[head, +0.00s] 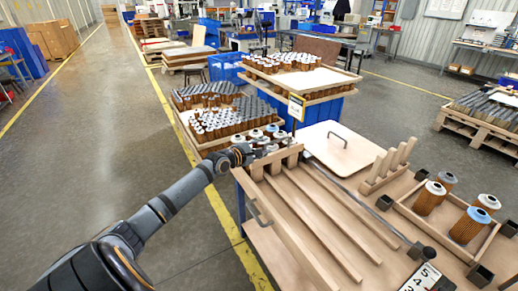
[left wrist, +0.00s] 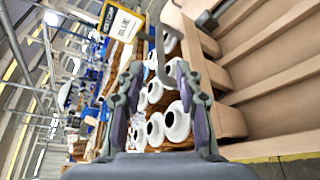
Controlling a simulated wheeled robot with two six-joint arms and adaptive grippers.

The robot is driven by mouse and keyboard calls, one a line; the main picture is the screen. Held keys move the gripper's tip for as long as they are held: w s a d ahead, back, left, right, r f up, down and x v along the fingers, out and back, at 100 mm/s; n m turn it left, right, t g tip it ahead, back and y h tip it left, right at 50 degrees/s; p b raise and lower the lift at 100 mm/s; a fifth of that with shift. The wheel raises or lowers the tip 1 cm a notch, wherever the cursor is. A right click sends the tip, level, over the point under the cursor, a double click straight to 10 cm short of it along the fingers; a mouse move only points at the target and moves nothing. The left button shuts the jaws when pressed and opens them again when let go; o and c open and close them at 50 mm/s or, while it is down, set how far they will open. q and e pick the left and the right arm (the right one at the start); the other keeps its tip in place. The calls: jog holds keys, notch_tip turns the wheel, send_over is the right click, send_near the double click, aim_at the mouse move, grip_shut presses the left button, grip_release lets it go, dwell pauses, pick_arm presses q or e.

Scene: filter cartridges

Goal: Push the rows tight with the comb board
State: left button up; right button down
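A pale wooden board with blunt teeth (head: 275,162), apparently the comb board, lies across the far end of the long wooden lanes (head: 318,215). In the left wrist view the toothed board (left wrist: 208,78) is right of the fingers. My left gripper (head: 262,148) is just behind this board, near its left part. In the left wrist view its fingers (left wrist: 158,105) are spread, with white-capped filter cartridges (left wrist: 176,122) seen between and beyond them. A thin grey bar (left wrist: 160,62) shows near the fingertips; I cannot tell whether they touch it. No cartridges stand in the lanes. My right gripper is out of view.
A rack with upright wooden pegs (head: 388,165) and a flat board with a handle (head: 338,147) are on the table. A wooden tray (head: 415,218) at right holds several cartridges. Crates of cartridges (head: 180,112) stand behind the table. A "BLUE" sign (left wrist: 122,22) is close by.

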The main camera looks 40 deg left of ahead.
pick_arm(q)
jog(key=v, duration=0.2)
jog(key=shift+s+r, duration=0.1)
jog(key=shift+s, duration=0.25)
dwell(0.4)
